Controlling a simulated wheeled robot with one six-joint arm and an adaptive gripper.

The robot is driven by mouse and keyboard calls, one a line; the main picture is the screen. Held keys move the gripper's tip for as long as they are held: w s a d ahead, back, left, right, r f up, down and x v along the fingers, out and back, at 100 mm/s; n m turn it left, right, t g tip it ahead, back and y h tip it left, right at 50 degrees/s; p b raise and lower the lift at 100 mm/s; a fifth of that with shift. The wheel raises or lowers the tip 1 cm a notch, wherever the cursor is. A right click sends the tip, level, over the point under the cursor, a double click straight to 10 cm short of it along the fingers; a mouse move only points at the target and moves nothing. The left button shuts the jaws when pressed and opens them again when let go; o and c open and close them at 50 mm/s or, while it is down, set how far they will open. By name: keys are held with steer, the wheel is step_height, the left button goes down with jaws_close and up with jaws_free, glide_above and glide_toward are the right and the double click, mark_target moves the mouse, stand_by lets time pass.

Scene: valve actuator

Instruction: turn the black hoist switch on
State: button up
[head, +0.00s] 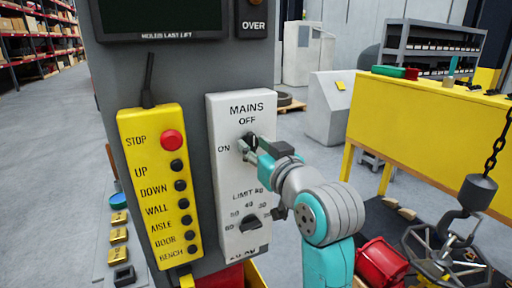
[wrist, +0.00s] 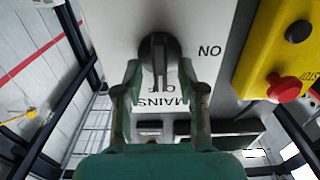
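The black hoist switch (head: 250,137) is a rotary knob on the white MAINS panel (head: 222,180), below OFF and right of ON. In the wrist view the picture is upside down. There the black switch (wrist: 159,52) has its ridge pointing down toward the partly hidden OFF label, with ON to its right. My gripper (head: 246,148) is at the panel, partly covering the switch in the head view. In the wrist view my gripper (wrist: 160,70) is open, one fingertip on each side of the ridge's lower end. Gaps show; I cannot tell whether either finger touches it.
A yellow pendant (head: 163,195) with a red stop button (head: 172,140) and several black buttons hangs left of the panel. A black limit dial (head: 250,222) is below the switch. A yellow workbench (head: 430,125) and a hook on a chain (head: 470,200) are at the right.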

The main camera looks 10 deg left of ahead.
steer(key=shift+c, duration=0.2)
jaws_close()
